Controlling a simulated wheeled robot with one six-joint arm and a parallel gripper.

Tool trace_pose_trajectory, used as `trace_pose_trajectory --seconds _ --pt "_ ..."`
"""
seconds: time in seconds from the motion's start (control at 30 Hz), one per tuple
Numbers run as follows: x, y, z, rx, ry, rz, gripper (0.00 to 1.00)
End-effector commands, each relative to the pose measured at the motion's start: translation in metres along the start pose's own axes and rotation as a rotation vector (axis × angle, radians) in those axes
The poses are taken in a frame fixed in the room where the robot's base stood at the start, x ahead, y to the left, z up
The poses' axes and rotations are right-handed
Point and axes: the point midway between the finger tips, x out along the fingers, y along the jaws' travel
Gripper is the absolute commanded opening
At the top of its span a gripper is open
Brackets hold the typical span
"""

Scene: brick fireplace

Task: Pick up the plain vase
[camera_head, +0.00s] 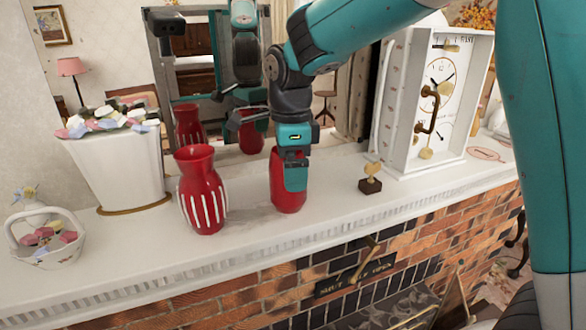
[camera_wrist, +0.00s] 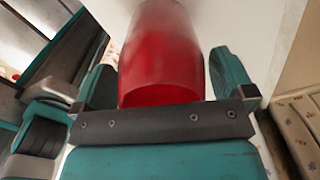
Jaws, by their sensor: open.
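Two red vases stand on the white mantel (camera_head: 330,190). The plain red vase (camera_head: 289,203) has no stripes and stands in the middle of the mantel. The other vase (camera_head: 203,190), to its left, has white vertical stripes. My gripper (camera_head: 291,180) is at the plain vase from above, with one teal finger in front of it, hiding part of the vase. In the wrist view the plain vase (camera_wrist: 162,60) lies between the two teal fingers, which stand apart on either side of it. I cannot tell whether they touch it.
A mirror (camera_head: 205,60) stands behind the vases. A white planter (camera_head: 115,165) and a white basket (camera_head: 45,243) are at the left. A small brown-based ornament (camera_head: 370,181) and a white clock (camera_head: 436,95) stand to the right. The mantel's front edge drops to brick.

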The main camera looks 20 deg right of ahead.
Motion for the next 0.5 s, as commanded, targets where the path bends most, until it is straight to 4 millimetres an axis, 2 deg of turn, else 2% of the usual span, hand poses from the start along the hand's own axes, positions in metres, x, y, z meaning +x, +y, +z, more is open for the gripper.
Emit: trace_pose_trajectory --seconds 0.27,0.5 --pt "0.0054 0.0001 -0.0001 0.000 0.000 -0.001 1.00" --pt "0.0052 0.0001 -0.0001 0.000 0.000 -0.001 0.47"
